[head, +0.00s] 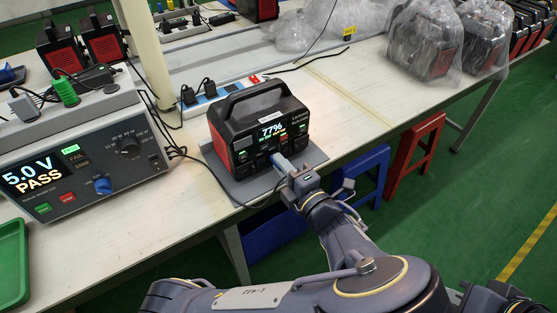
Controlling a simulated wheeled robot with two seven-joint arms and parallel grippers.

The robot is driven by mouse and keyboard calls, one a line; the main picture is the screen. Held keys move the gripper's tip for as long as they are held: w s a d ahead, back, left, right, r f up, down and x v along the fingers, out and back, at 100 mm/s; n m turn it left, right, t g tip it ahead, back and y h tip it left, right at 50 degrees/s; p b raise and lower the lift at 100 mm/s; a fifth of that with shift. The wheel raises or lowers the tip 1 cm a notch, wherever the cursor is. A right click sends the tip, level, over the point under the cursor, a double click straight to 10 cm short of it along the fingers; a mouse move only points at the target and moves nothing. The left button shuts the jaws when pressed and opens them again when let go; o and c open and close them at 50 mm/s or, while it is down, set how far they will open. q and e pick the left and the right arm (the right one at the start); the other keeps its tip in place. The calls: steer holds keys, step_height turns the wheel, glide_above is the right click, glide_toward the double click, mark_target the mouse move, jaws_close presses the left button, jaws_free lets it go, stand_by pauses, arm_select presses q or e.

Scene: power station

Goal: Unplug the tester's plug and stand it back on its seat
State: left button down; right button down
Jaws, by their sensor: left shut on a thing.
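My left gripper (285,168) is shut on the light blue-grey plug (278,160) at the lower front of the station. The gripper hides part of the plug, and I cannot tell whether its tip is still in the socket. A dark cable (222,188) loops from the tester towards the plug. The tester (85,165) stands at the left and shows "5.0 V PASS". A green plug (64,91) stands on its top. I cannot make out the empty seat clearly. My right gripper is not in view.
A white power strip (215,99) with black plugs lies behind the station. A pale post (150,55) rises behind the tester. A green tray (12,262) is at the left edge. Bagged units (425,42) stand at the back right. The bench (365,85) is clear right of the station.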

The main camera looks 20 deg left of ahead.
arm_select(q)
steer(key=shift+d, duration=0.1)
stand_by(0.3)
steer(key=shift+s+d+r+p, duration=0.1)
steer(key=shift+s+d+p, duration=0.35)
steer(key=shift+p, duration=0.25)
steer(key=shift+p+v, duration=0.95)
steer(key=shift+v, duration=0.4)
